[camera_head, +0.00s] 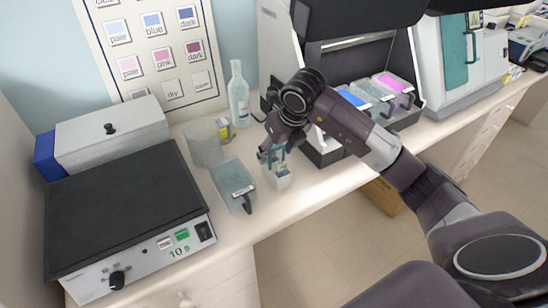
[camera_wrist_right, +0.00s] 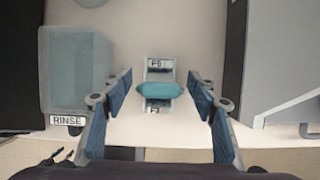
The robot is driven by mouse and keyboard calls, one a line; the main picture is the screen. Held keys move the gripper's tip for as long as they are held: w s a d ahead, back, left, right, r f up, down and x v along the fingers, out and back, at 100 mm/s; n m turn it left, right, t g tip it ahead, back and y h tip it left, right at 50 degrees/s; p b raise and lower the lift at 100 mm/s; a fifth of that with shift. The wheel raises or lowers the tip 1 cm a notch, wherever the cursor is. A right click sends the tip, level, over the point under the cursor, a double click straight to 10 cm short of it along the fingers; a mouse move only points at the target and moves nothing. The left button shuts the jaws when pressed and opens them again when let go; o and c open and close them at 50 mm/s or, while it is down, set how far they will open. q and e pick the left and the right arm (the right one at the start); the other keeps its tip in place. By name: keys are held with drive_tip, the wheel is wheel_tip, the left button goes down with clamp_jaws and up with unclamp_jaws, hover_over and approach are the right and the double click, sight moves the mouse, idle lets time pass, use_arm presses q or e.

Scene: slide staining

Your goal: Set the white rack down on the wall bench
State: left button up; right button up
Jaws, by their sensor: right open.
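The white rack (camera_head: 280,178) stands on the wall bench (camera_head: 238,226), just right of the rinse tray, with a teal handle on top. In the right wrist view the rack (camera_wrist_right: 159,70) is seen from above, with its teal handle (camera_wrist_right: 159,90) across the middle and small labels at its ends. My right gripper (camera_head: 274,152) is over the rack. In the wrist view the right gripper (camera_wrist_right: 161,92) has its fingers spread apart on both sides of the handle, with gaps on each side. My left gripper is not in view.
The rinse tray (camera_head: 233,178) sits close on the left, also in the wrist view (camera_wrist_right: 75,70). A hot plate (camera_head: 125,205) stands farther left. A bottle (camera_head: 238,95) is behind. A dark-framed station with coloured trays (camera_head: 392,88) is on the right. The bench's front edge is near.

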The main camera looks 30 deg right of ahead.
drive_tip(key=b+v, duration=0.1)
drive_tip(key=v, duration=0.7)
drive_tip(key=shift+s+r, duration=0.15)
drive_tip(key=shift+r, duration=0.2)
drive_tip(key=shift+f, duration=0.1)
